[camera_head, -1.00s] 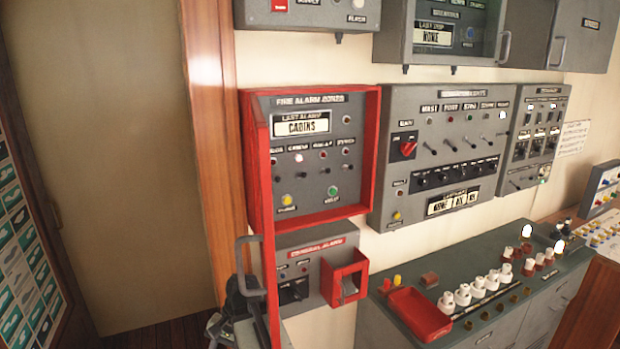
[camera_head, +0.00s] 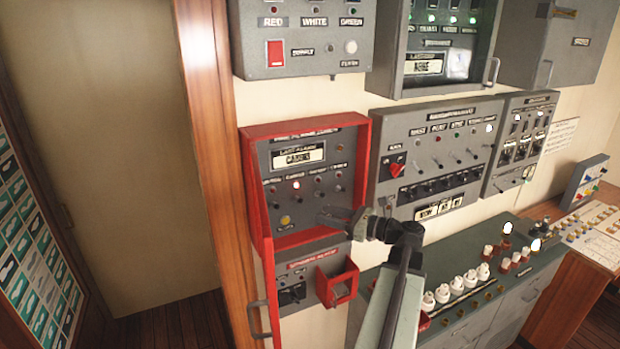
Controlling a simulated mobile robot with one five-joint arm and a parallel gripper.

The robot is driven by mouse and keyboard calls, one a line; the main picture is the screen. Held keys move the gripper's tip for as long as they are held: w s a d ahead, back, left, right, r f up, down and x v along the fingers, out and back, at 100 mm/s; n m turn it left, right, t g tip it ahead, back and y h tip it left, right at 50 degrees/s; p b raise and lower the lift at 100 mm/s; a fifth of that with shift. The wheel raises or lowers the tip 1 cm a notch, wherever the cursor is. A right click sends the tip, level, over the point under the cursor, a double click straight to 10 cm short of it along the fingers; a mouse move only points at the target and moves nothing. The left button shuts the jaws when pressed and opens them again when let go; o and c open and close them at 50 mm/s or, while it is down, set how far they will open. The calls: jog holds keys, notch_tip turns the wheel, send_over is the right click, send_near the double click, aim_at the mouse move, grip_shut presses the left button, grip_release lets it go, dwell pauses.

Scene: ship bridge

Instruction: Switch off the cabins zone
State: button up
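The fire alarm zones panel (camera_head: 262,158) is a grey face in a red box, with its red door swung out to the left. Its display (camera_head: 298,157) seems to read CABINS. Below it is a row of labelled zones, each with a lamp above a small toggle. The second lamp, the cabins lamp (camera_head: 296,185), glows; the others look dark. The cabins toggle (camera_head: 297,203) sits under it, too small to tell its position. My gripper (camera_head: 325,215) points left across the panel's lower right, below the toggles, apparently empty. It hides the green button; its finger gap is unclear.
A yellow button (camera_head: 285,220) is left of my gripper. The general alarm box (camera_head: 313,278) with a red guard is below. The door handle (camera_head: 258,318) is at lower left. The navigation lights panel (camera_head: 432,155) is to the right, above a console (camera_head: 455,258) with white knobs.

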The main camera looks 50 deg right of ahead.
aim_at(298, 200)
jog(key=w, duration=0.2)
jog(key=w+r, duration=0.1)
jog(key=w, duration=0.2)
jog(key=w+a, duration=0.1)
jog(key=w, duration=0.1)
jog(key=shift+w+r, duration=0.15)
jog(key=shift+r, duration=0.1)
